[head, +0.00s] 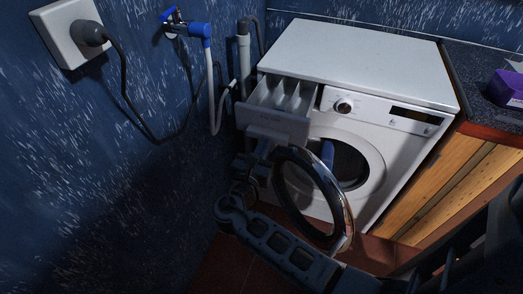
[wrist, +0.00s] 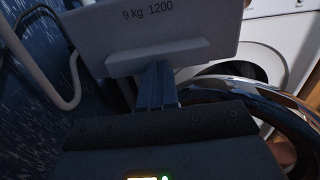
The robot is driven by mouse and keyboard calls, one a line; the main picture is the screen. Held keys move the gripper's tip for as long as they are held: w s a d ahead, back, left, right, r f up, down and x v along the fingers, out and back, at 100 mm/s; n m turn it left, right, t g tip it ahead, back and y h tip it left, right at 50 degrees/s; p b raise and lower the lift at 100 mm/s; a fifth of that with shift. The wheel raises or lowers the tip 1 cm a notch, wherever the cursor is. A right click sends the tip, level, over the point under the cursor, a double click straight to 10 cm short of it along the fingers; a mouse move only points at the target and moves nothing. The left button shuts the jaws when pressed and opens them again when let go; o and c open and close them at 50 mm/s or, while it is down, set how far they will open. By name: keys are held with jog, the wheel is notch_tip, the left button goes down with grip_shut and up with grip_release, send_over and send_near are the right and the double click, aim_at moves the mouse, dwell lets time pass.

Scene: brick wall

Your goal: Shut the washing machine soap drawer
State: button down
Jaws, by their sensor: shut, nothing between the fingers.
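The white washing machine (head: 360,65) stands against the blue wall. Its soap drawer (head: 277,124) is pulled out at the upper left of the front, with its open compartments showing from above. In the wrist view the drawer front (wrist: 190,22) is close ahead and marked "9 kg 1200", with a ledge-like handle along its lower part. My gripper (head: 262,147) is shut and empty, just in front of and below the drawer front. In the wrist view its fingertips (wrist: 157,68) reach the handle's lower edge; whether they touch it I cannot tell.
The round door (head: 345,215) is swung open beside my arm, close to the gripper's right. A blue tap (head: 187,28), hoses and a plugged socket (head: 68,30) are on the left wall. A wooden cabinet (head: 440,185) stands on the right.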

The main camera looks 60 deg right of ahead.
aim_at(284, 107)
jog(key=d, duration=0.6)
jog(key=w+d, duration=0.1)
jog(key=d, duration=1)
jog(key=shift+w+d, duration=0.2)
jog(key=shift+d, duration=0.1)
jog(key=shift+d+r, duration=0.1)
jog(key=shift+d, duration=0.35)
